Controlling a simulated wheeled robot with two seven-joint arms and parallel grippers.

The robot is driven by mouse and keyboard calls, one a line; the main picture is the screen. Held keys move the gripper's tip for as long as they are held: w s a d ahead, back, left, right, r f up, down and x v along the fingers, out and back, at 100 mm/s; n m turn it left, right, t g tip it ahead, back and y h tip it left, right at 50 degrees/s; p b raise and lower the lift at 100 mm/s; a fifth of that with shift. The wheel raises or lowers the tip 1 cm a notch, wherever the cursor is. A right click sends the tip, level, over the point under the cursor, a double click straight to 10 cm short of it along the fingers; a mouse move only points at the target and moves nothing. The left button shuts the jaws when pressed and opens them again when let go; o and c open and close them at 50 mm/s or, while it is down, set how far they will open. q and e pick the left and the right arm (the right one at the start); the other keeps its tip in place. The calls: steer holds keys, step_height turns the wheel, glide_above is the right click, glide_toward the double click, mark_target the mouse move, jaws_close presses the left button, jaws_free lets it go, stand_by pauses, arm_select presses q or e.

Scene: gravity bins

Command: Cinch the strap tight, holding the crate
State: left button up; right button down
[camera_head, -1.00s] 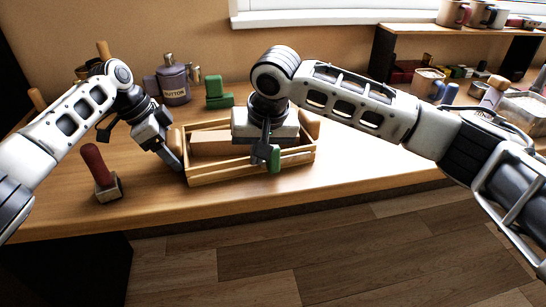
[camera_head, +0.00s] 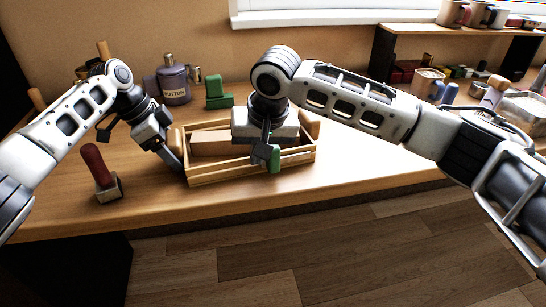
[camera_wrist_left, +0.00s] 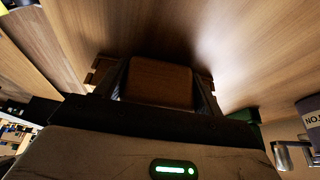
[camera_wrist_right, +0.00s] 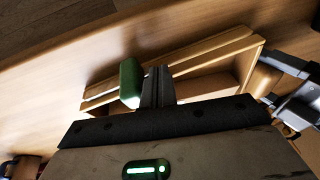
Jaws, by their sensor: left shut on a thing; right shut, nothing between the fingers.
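The wooden slatted crate (camera_head: 240,173) stands near the table's front edge, with a brown block (camera_head: 208,143) inside. My left gripper (camera_head: 177,163) is at the crate's left end, shut on its rounded wooden end handle (camera_wrist_left: 160,82). My right gripper (camera_head: 265,157) is over the crate's front side, its fingers together and empty. A green rounded tab (camera_head: 275,159) is right beside those fingers; it also shows in the right wrist view (camera_wrist_right: 130,83). Whether they touch is unclear. I cannot make out a strap band; my right wrist hides part of the crate.
A red-handled stamp-like tool (camera_head: 97,172) stands left of the crate. Behind are a purple button jar (camera_head: 173,82) and a green block-like object (camera_head: 218,93). The tabletop (camera_head: 365,158) right of the crate is clear beneath my right arm.

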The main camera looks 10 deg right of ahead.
arm_select(q)
steer(key=shift+s+f, duration=0.1)
steer(key=shift+f, duration=0.1)
arm_select(e)
steer(key=shift+d, duration=0.1)
steer(key=shift+w+d, duration=0.2)
steer(key=shift+d, duration=1.4)
steer(key=shift+w+d, duration=0.15)
steer(key=shift+d, duration=1.45)
steer(key=shift+a, duration=0.15)
steer(key=shift+r, duration=0.15)
step_height(320, 180, up, 7)
steer(key=a, duration=0.1)
